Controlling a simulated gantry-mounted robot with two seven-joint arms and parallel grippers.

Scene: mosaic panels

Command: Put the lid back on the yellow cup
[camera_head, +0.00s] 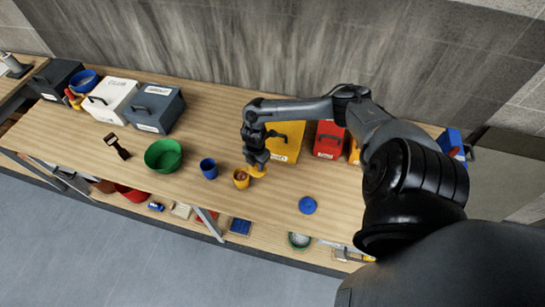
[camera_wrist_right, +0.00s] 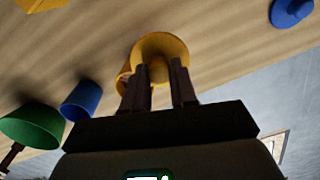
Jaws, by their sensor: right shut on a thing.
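The yellow cup (camera_head: 241,180) stands on the wooden table, with something brownish visible inside it. My right gripper (camera_head: 257,164) is shut on the yellow lid (camera_head: 259,171), just right of the cup. In the right wrist view the lid (camera_wrist_right: 162,46) shows as a yellow disc at the tips of my fingers (camera_wrist_right: 164,75). The cup (camera_wrist_right: 123,82) shows there just left of the lid, partly hidden by it and the fingers. I cannot tell whether lid and cup touch. My left gripper is not in view.
A blue cup (camera_head: 208,168) and a green bowl (camera_head: 163,155) stand to the left. A blue lid (camera_head: 307,205) lies to the right. Yellow (camera_head: 287,140) and red (camera_head: 329,139) boxes stand behind. Bare tabletop lies between the yellow cup and the blue lid.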

